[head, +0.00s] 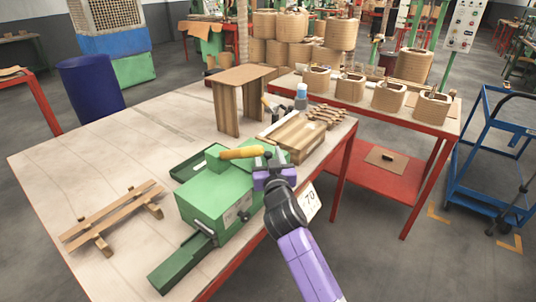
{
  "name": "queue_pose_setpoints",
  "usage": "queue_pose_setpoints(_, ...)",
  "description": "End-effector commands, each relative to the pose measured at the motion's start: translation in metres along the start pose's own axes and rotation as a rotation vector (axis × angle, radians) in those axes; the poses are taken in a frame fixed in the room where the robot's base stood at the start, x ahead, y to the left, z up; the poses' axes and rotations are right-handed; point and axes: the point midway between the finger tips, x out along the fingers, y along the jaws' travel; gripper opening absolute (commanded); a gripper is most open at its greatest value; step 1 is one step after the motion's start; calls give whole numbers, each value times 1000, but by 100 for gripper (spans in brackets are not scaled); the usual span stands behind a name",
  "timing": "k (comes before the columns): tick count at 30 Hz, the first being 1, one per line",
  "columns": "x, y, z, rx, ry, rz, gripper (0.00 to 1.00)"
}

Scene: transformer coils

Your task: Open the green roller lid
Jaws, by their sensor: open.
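The green roller machine (215,200) stands near the front right edge of the wooden-topped table. A green lid-like part sits at its top, and a yellow-tan handle (243,153) sticks out above it to the left. From this view I cannot tell whether the lid is closed. My gripper (263,160) is at the right end of the handle, just above the machine's far right side. Its jaws are open. I cannot tell whether they touch the handle or the lid, since my wrist hides part of the machine there.
The table (110,160) bears a slatted wooden piece (110,217) at left, a small wooden stand (228,105), and wooden blocks (292,135) behind my gripper. A red-framed table with coils (390,97) stands beyond. A blue cart (490,150) is at right.

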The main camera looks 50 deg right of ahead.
Motion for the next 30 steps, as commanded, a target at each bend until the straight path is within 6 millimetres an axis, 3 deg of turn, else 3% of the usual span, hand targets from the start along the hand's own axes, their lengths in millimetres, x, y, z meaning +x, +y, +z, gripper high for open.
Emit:
queue_pose_setpoints(5, 0, 0, 0, 0, 0, 0, 44)
queue_pose_setpoints(12, 0, 0, 0, 0, 0, 0, 0)
queue_pose_setpoints(30, 0, 0, 0, 0, 0, 0, 0)
